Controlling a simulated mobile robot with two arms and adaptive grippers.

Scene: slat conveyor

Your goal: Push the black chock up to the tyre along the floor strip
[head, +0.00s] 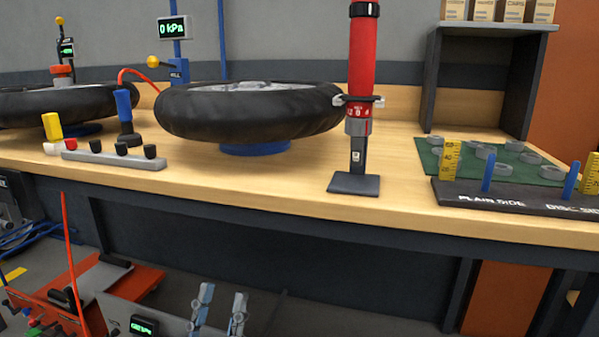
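I cannot make out the black chock or the floor strip in the head view. A large black tyre (245,112) lies flat on a blue stand on the workbench, and a second black tyre (50,104) lies flat at the left. At the bottom edge, what looks like my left gripper (220,300) shows as two light blue-grey fingers. They stand apart with nothing visible between them, well below and in front of the bench top. My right gripper is not in view.
The wooden workbench (250,184) crosses the view. A red cylinder tool (361,60) stands on it, and a grey bar with black knobs (112,160) lies left. A dark labelled block (520,197) lies right. Red and grey equipment (95,285) fills the lower left.

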